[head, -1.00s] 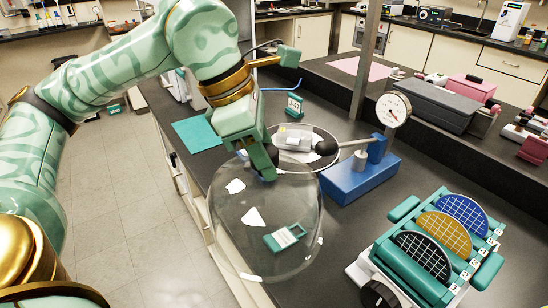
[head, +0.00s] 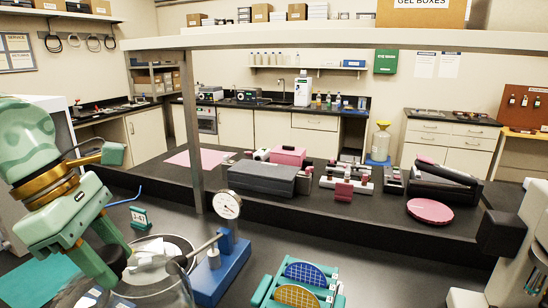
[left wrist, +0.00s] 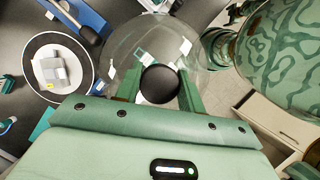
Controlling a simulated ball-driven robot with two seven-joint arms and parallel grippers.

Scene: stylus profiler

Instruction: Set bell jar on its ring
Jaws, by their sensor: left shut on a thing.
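My left gripper (head: 112,260) is shut on the black knob (left wrist: 160,84) on top of the clear bell jar. The jar (head: 165,296) is cut off by the bottom edge of the head view; its glass dome (left wrist: 128,42) shows beyond the fingers in the left wrist view. The round, pale-rimmed ring plate (head: 188,244) is partly hidden behind the gripper and jar. In the wrist view the plate (left wrist: 34,100) lies left of the jar, apart from it in the picture, with a grey block (left wrist: 55,72) on it. My right gripper is out of view.
A blue stand (head: 222,272) with a dial gauge (head: 228,204) and a rod stands right of the plate. A rack of coloured discs (head: 300,285) is further right. A metal post (head: 190,130) rises behind.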

